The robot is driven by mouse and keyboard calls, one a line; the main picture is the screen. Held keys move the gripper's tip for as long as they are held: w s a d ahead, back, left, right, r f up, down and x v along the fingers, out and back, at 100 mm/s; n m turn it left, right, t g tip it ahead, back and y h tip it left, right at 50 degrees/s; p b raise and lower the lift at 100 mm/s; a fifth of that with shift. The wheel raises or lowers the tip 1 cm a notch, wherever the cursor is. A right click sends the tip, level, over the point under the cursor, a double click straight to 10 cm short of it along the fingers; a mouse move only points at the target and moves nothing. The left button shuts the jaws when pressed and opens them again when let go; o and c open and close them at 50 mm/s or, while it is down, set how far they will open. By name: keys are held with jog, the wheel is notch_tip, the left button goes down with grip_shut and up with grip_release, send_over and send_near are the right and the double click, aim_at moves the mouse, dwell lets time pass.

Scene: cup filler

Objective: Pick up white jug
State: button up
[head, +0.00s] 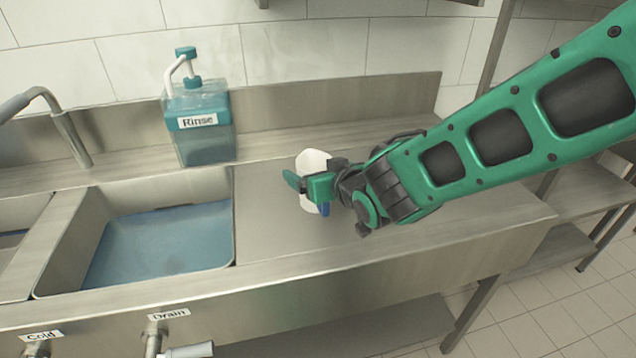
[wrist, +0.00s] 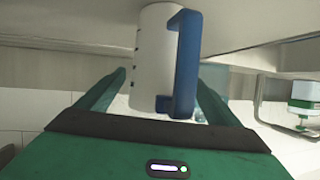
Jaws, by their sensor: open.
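The white jug (head: 313,161) stands on the steel counter (head: 265,225) right of the sink basin, partly hidden behind my gripper in the head view. In the wrist view the white jug (wrist: 152,60) has dark marks on its side and a blue handle (wrist: 185,65) facing the camera. My gripper (head: 300,183) is at the jug. Its two green fingers (wrist: 160,90) are spread, one on each side of the jug's body, with a gap visible at the left. The gripper is open. I cannot tell whether the right finger touches the jug.
A sink basin with blue water (head: 160,245) lies left of the jug. A teal pump bottle labelled Rinse (head: 205,140) stands at the back. A faucet (head: 62,125) is at the far left. The counter between basin and jug is clear. Labelled knobs line the front.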

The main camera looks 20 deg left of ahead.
jog(key=c, duration=1.1)
jog(key=shift+c, duration=0.2)
